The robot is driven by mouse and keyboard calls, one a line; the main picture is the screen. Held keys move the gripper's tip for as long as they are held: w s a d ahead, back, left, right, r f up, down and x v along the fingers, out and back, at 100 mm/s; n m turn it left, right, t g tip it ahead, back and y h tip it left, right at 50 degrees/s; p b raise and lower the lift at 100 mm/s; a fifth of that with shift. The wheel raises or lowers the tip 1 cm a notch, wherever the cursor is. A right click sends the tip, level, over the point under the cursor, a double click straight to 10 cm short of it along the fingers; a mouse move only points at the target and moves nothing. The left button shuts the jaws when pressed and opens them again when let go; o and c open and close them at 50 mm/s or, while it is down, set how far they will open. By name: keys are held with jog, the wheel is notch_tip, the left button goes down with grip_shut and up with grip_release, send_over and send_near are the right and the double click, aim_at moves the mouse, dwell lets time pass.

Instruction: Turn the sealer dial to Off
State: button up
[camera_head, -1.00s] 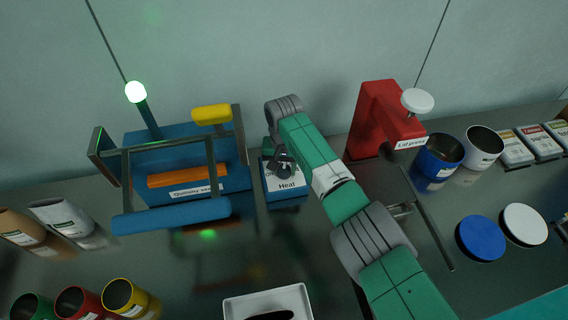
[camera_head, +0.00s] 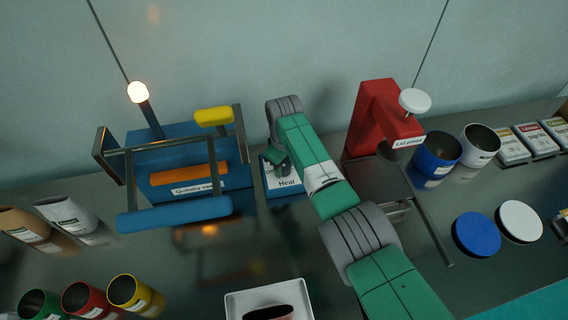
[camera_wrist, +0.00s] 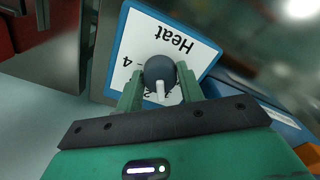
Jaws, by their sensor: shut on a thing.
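The sealer dial is a dark round knob with a white pointer (camera_wrist: 160,78), on a white face labelled "Heat" inside a blue panel (camera_wrist: 128,45). My gripper (camera_wrist: 160,88) is shut on the dial, one green finger on each side. In the wrist view the pointer points down, toward my gripper's base, near small numbers partly hidden by the fingers. In the head view the dial panel (camera_head: 288,184) stands right of the blue sealer (camera_head: 160,190), and my arm hides the knob. The sealer's lamp (camera_head: 138,92) glows warm white-orange.
A red lid press (camera_head: 375,115) stands close to the right of my arm. Blue and white cups (camera_head: 437,152) and lids (camera_head: 478,234) are further right. A white tray (camera_head: 235,305) is in front; several cups (camera_head: 82,300) stand front left.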

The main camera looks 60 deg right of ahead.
aim_at(284, 165)
jog(key=n, duration=0.5)
jog(key=shift+n, duration=0.3)
jog(key=n, duration=0.4)
jog(key=shift+n, duration=0.3)
jog(key=shift+r+n, duration=0.1)
jog(key=shift+n, duration=0.2)
jog(key=o, duration=1)
notch_tip(284, 165, up, 8)
jog(key=shift+f+p, duration=0.15)
jog(key=shift+p, duration=1.1)
